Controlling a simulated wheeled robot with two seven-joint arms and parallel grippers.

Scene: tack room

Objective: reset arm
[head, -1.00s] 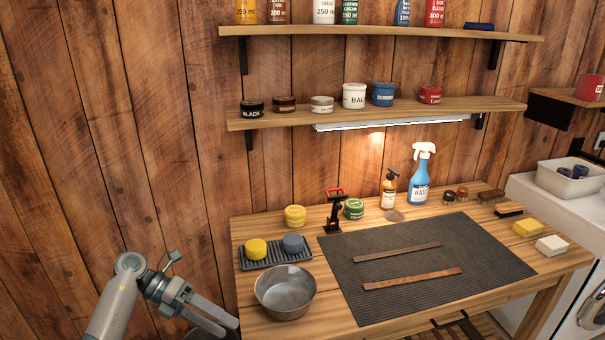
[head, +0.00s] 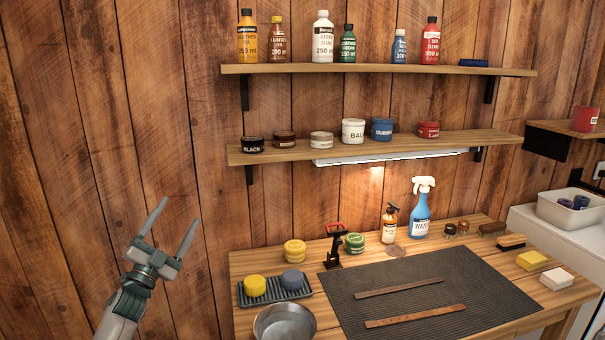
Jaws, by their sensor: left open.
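My left gripper (head: 172,231) is in the lower left of the head view, in front of the wooden wall. Its two fingers point up and are spread apart, with nothing between them. It is to the left of the workbench (head: 240,318) and touches nothing that I can see. My right gripper is not in the view.
The bench holds a metal bowl (head: 285,322), a ribbed tray (head: 274,291) with two round sponges, a dark mat (head: 440,280) with two leather strips, and a blue spray bottle (head: 420,210). Two shelves above, upper (head: 380,69) and lower (head: 290,152), carry bottles and tins.

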